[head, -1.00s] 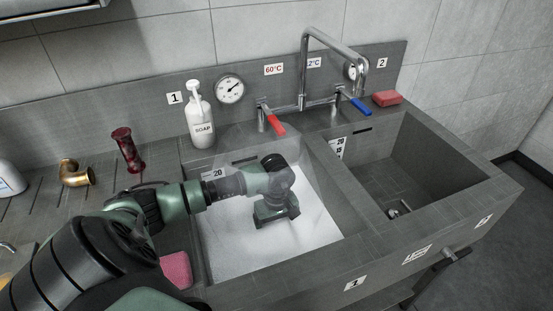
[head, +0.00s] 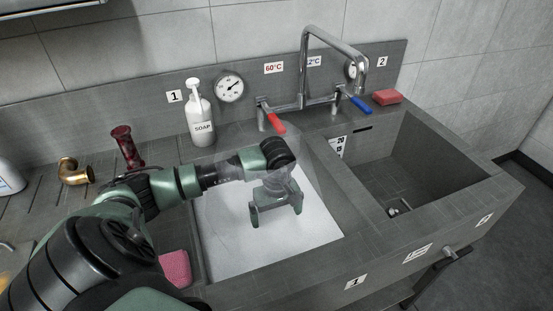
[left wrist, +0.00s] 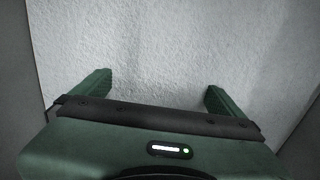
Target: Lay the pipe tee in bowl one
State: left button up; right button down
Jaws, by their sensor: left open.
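Bowl one is the left basin (head: 217,262), marked 1 on its front. White foam-like matter fills it and hides its floor. My left gripper (head: 276,213) is over this white surface, pointing down, its two fingers apart with nothing between them. In the left wrist view the open fingers (left wrist: 158,84) have only white matter before them. I see no pipe tee in either view; whether one lies under the white layer cannot be told. My right gripper is not in view.
A brass elbow-like fitting (head: 75,172) and a dark red flanged piece (head: 127,147) stand on the left drainboard. A soap bottle (head: 199,115) and a tap (head: 303,70) are behind. A pink sponge (head: 175,267) lies at front left. The right basin (head: 425,165) holds no white matter.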

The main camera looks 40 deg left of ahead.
aim_at(277, 229)
pick_arm(q)
notch_tip(277, 229, up, 8)
jog(key=shift+f+b, duration=0.2)
jog(key=shift+b, duration=0.15)
jog(key=shift+r, duration=0.1)
